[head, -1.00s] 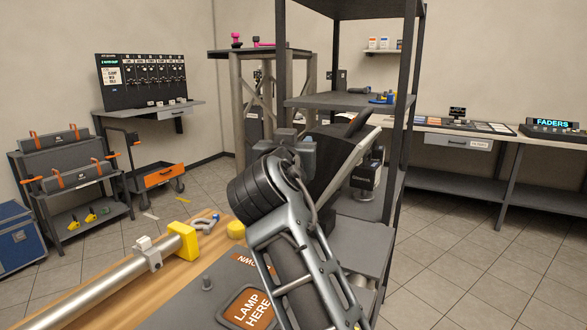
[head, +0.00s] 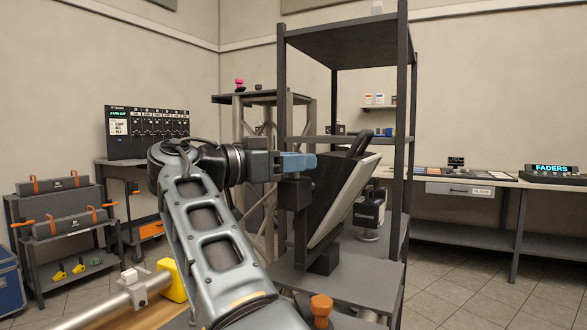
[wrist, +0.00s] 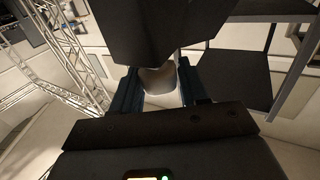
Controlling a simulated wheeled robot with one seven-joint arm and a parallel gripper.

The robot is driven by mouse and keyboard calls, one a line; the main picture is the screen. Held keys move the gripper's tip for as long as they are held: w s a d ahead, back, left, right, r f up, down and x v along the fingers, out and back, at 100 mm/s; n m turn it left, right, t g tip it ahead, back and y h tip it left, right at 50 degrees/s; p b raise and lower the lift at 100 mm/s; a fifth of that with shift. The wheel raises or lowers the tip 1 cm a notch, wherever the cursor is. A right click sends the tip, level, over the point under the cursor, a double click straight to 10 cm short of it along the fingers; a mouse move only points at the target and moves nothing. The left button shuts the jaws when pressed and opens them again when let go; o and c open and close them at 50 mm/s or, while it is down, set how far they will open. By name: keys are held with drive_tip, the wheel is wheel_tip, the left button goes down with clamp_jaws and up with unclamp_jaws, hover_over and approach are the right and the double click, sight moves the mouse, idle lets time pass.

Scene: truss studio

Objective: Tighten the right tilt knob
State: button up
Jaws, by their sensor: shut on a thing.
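The dark lamp (head: 345,205), with a pale slanted front edge, stands on the shelf rack in the head view. A dark upright bracket (head: 295,195) is at its left side. My gripper (head: 312,162) reaches in from the left at the top of this bracket, its blue fingers level. In the wrist view, the blue fingers of my gripper (wrist: 158,88) are shut on a small pale grey knob (wrist: 158,80) under a large dark block (wrist: 155,32). The head view hides the knob, and its markings cannot be read.
Thin dark posts (head: 400,150) of the rack rise close to the lamp. An orange knob (head: 321,307) stands in front at the bottom. A metal tube with a yellow end (head: 172,280) lies at lower left. A counter (head: 460,187) runs along the right wall.

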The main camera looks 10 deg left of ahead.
drive_tip(key=shift+m+g+h, duration=0.8)
drive_tip(key=shift+m+g, duration=0.1)
drive_tip(key=shift+g, duration=0.2)
drive_tip(key=o, duration=0.9)
